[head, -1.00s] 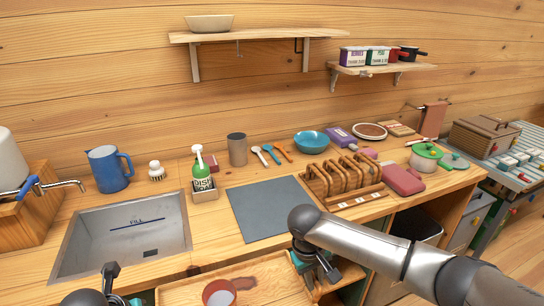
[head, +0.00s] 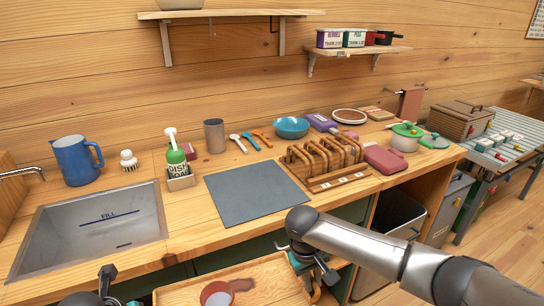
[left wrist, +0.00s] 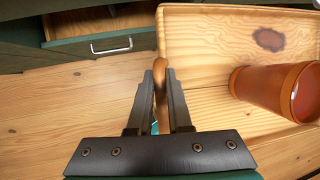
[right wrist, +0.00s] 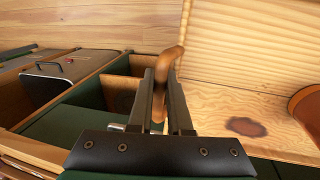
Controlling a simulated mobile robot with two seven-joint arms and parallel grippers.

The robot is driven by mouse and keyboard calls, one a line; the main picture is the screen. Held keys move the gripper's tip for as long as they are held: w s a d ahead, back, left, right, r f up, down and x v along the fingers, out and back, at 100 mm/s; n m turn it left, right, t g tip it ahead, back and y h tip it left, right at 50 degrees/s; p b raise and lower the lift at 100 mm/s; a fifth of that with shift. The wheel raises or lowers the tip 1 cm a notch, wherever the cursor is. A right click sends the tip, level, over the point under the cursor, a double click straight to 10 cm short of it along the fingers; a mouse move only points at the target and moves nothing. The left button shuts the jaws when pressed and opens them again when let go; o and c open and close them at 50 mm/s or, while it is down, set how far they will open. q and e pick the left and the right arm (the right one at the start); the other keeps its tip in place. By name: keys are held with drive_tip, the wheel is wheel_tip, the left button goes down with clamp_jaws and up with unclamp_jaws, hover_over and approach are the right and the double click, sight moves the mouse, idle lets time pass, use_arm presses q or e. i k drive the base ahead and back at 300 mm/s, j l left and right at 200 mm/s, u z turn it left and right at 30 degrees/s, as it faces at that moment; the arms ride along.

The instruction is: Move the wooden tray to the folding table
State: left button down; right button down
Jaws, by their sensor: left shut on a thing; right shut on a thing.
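The wooden tray (head: 272,278) is in front of the counter at the bottom of the head view, with a reddish-brown cup (head: 216,294) on it. My left gripper (left wrist: 160,92) is shut on the tray's curved handle at one end, and the tray (left wrist: 200,45) extends to the right of it. My right gripper (right wrist: 168,92) is shut on the handle at the other end of the tray (right wrist: 215,105). In the head view the right arm partly covers that end. The folding table (head: 515,148), with a striped top, stands at the far right.
The counter (head: 215,237) with a sink (head: 95,235), grey mat (head: 255,192) and wooden rack (head: 325,165) lies ahead. Bins (head: 400,215) stand below the counter's right part. Floor shows at lower right.

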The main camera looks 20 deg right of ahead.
sight(512, 125)
drive_tip(key=z, duration=2.55)
drive_tip(key=i+z, duration=0.15)
drive_tip(key=i, duration=3.4)
